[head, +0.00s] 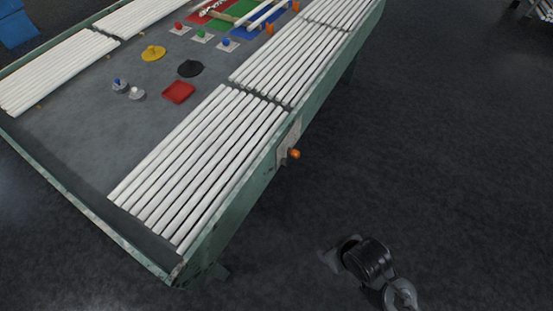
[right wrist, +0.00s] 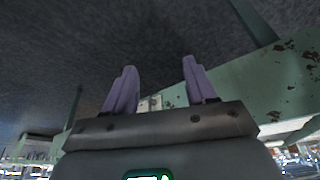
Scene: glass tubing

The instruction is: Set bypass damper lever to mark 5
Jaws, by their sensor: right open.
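The lever with an orange knob (head: 294,154) sticks out from a pale plate (head: 284,143) on the green side of the table. The mark numbers are too small to read. My right gripper (head: 326,258) is low over the dark floor, below and to the right of the lever, and apart from it. In the right wrist view its two purple fingers (right wrist: 160,72) are spread with nothing between their tips. A small pale plate (right wrist: 150,103) shows behind the fingers, partly hidden; I cannot tell whether it is the lever's plate. My left gripper is not in view.
The green-edged table (head: 240,195) carries rows of white tubes (head: 200,160). Yellow (head: 153,53), black (head: 190,68) and red (head: 178,92) pieces lie on its top. Orange knobs (head: 269,29) stand farther along. In the wrist view a rusty green beam (right wrist: 265,75) crosses at right.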

